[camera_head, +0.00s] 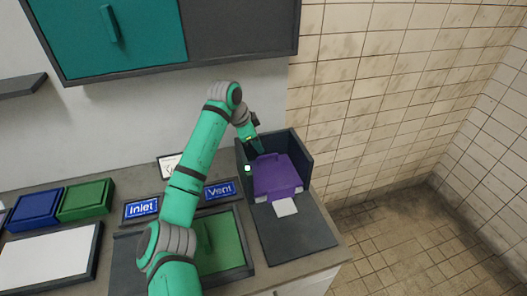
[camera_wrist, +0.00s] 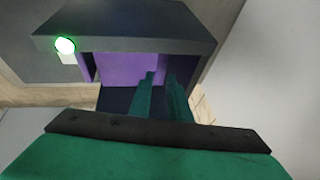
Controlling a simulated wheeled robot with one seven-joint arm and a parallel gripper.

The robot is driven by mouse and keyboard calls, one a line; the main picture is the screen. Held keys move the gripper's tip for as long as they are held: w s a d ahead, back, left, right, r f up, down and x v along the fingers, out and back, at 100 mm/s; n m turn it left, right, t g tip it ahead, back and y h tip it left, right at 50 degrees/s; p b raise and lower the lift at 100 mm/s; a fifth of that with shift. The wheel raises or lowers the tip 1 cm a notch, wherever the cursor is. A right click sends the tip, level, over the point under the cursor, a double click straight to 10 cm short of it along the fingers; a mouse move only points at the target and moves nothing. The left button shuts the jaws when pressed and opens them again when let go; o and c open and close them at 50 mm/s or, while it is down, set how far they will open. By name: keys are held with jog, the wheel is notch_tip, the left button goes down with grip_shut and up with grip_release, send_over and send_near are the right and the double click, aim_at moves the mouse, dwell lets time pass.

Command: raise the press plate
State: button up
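The purple press plate (camera_head: 278,177) sits inside a dark, open-fronted housing (camera_head: 293,149) on the right end of the counter. A white piece (camera_head: 286,207) lies at its front edge. My gripper (camera_head: 253,147) is at the housing's upper left in the head view, and its fingers are small and dark there. In the wrist view, the two green fingers (camera_wrist: 161,78) point toward the purple plate (camera_wrist: 125,68) under the housing's dark edge (camera_wrist: 130,40). A narrow gap shows between them, with nothing visible in it. Contact with the plate cannot be told.
A lit green lamp (camera_head: 248,169) is on the housing's left side; it also shows in the wrist view (camera_wrist: 65,46). A Vent sign (camera_head: 220,191), an Inlet sign (camera_head: 142,209) and a green panel (camera_head: 228,243) lie left. A teal cabinet (camera_head: 85,40) hangs above. Floor at right is clear.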

aim_at(266, 156)
jog(key=x, duration=0.5)
jog(key=shift+a, duration=0.2)
jog(key=shift+d+f, duration=0.45)
jog(key=shift+d, duration=0.05)
jog(key=shift+a, duration=0.1)
grip_shut()
